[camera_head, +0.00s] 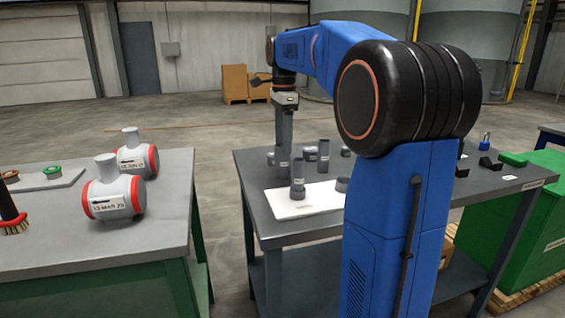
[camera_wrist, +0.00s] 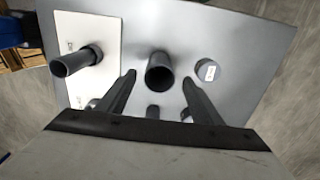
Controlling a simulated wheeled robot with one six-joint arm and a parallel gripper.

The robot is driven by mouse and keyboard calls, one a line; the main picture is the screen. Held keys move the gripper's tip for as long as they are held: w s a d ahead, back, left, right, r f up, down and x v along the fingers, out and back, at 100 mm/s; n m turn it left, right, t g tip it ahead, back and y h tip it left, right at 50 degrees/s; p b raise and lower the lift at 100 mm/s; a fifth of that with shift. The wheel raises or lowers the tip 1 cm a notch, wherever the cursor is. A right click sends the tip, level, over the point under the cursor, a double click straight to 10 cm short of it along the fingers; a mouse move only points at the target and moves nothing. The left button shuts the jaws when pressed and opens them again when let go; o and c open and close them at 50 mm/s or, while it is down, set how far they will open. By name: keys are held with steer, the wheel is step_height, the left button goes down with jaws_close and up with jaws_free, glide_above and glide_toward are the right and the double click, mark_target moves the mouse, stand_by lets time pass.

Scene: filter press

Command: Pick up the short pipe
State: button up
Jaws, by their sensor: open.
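A dark grey open-topped pipe (camera_wrist: 160,72) stands upright between and beyond my fingertips in the wrist view; I cannot tell for certain that it is the short pipe. My gripper (camera_wrist: 160,80) is open above it, pointing down, with no visible contact. In the head view my gripper (camera_head: 284,138) hangs over the left part of the right-hand table, in front of or over a grey piece whose outline is partly hidden. Another grey pipe (camera_head: 298,172) with a wider collar at its foot stands on the white board; it also shows in the wrist view (camera_wrist: 76,61).
The white board (camera_head: 290,210) lies at the front of the grey table (camera_head: 262,222). A labelled round piece (camera_wrist: 207,70) stands right of the pipe in the wrist view. Other grey fittings (camera_head: 323,149) stand close by. A left table (camera_head: 90,245) holds white, red-rimmed valve bodies (camera_head: 113,190).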

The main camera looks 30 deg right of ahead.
mark_target(283, 157)
steer(key=shift+a+f, duration=0.15)
steer(key=shift+f, duration=2.9)
steer(key=shift+c, duration=0.7)
steer(key=c, duration=1)
